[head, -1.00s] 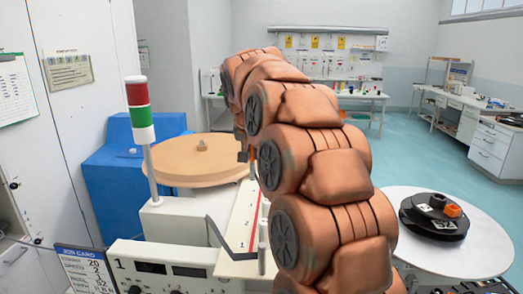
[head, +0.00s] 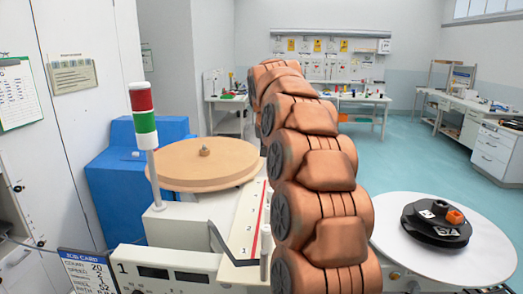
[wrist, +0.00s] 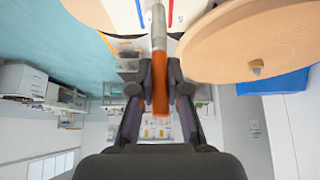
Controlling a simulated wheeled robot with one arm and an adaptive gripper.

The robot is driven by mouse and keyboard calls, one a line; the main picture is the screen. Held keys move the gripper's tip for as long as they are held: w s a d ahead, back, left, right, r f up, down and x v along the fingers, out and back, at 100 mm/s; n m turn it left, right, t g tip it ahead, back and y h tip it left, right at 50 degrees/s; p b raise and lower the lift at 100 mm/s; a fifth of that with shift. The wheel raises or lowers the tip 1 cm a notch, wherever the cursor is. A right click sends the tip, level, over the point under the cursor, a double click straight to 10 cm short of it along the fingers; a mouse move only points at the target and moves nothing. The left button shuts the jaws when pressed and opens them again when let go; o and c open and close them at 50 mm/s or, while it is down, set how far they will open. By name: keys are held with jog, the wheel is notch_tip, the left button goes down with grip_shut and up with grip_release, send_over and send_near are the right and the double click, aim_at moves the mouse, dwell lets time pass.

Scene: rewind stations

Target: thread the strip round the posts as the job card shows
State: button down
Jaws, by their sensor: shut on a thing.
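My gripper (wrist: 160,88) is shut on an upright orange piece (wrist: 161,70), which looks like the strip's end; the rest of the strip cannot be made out. A grey post (wrist: 158,22) shows just beyond it in the wrist view; whether they touch I cannot tell. In the head view my arm hides the gripper and much of the white deck (head: 238,238). A pale post (head: 266,245) stands at the deck's near edge, beside a red line. The job card (head: 88,270) is at the lower left, partly cut off.
A wooden disc (head: 190,172) with a hub lies left of the deck; it also shows close to my gripper in the wrist view (wrist: 270,35). A red-green signal tower (head: 145,125) stands in front. A black reel (head: 432,225) sits on a white round plate (head: 405,250) at right.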

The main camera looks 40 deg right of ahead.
jog(key=s+d+r, duration=0.1)
jog(key=s+d, duration=0.7)
jog(key=s, duration=0.7)
jog(key=s+d+r+p, duration=0.1)
jog(key=s+d, duration=0.7)
jog(key=s, duration=0.7)
jog(key=s+d+r, duration=0.1)
jog(key=s+d, duration=0.8)
jog(key=s, duration=0.6)
jog(key=shift+s, duration=0.2)
dwell(1.0)
jog(key=shift+a+f, duration=0.1)
jog(key=shift+f, duration=0.15)
dwell(0.5)
jog(key=shift+s+f+b, duration=0.15)
jog(key=shift+f+b, duration=1.75)
